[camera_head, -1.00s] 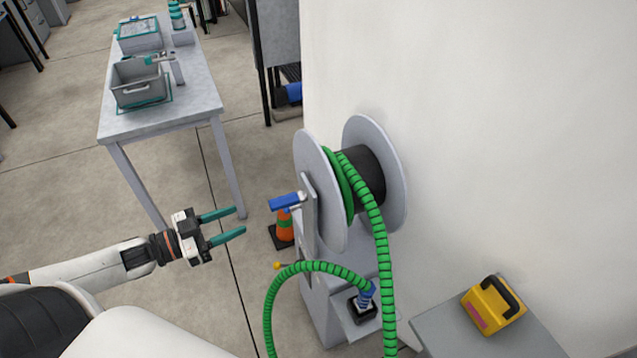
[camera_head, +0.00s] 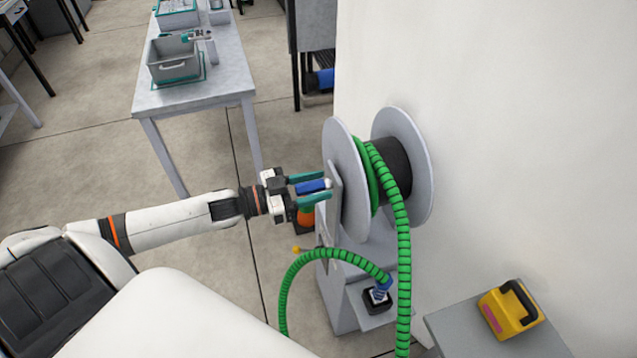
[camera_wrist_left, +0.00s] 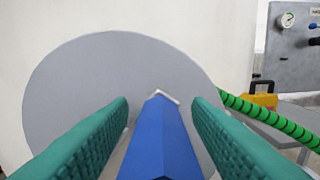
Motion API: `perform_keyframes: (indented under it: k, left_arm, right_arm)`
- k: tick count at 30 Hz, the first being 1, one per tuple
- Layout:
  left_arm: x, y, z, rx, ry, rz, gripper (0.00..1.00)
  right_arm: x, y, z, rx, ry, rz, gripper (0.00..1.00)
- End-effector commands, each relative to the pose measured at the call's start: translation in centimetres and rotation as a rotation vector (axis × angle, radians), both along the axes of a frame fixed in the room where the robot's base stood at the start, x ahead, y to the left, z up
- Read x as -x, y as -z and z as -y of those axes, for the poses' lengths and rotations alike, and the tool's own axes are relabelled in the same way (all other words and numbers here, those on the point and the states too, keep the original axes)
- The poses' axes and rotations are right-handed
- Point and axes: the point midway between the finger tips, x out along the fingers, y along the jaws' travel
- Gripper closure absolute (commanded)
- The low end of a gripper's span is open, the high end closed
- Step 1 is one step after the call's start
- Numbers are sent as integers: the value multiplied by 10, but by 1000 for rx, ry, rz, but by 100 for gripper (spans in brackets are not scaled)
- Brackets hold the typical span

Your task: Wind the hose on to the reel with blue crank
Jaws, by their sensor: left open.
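The reel (camera_head: 347,190) has two grey discs and a dark drum, and stands beside the white wall. The green ribbed hose (camera_head: 403,240) lies partly around the drum and hangs down in front. Its other part arches to a blue fitting (camera_head: 382,287) on the reel's stand. The blue crank handle (camera_head: 311,186) sticks out on the left side of the reel. My left gripper (camera_head: 318,187) is open, with its green fingers on either side of the handle. In the left wrist view the blue handle (camera_wrist_left: 160,140) lies between the fingers, with gaps visible. My right gripper is not in view.
A yellow case (camera_head: 511,308) sits on a grey surface (camera_head: 450,325) at the lower right. A table (camera_head: 215,90) with grey bins stands at the back left. The floor between is clear.

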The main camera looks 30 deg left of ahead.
Motion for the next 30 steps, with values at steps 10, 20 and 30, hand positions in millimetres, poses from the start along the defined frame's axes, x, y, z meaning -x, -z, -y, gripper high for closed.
perform_keyframes:
  k: [10, 20, 30]
  left_arm:
    - [-8, 0, 7, 0, 0, -1, 55]
    - [-7, 0, 6, -1, 0, -1, 91]
    - [-6, 2, 8, -2, 2, -1, 100]
  right_arm:
    - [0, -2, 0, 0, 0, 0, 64]
    - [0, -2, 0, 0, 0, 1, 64]
    - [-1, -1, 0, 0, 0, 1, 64]
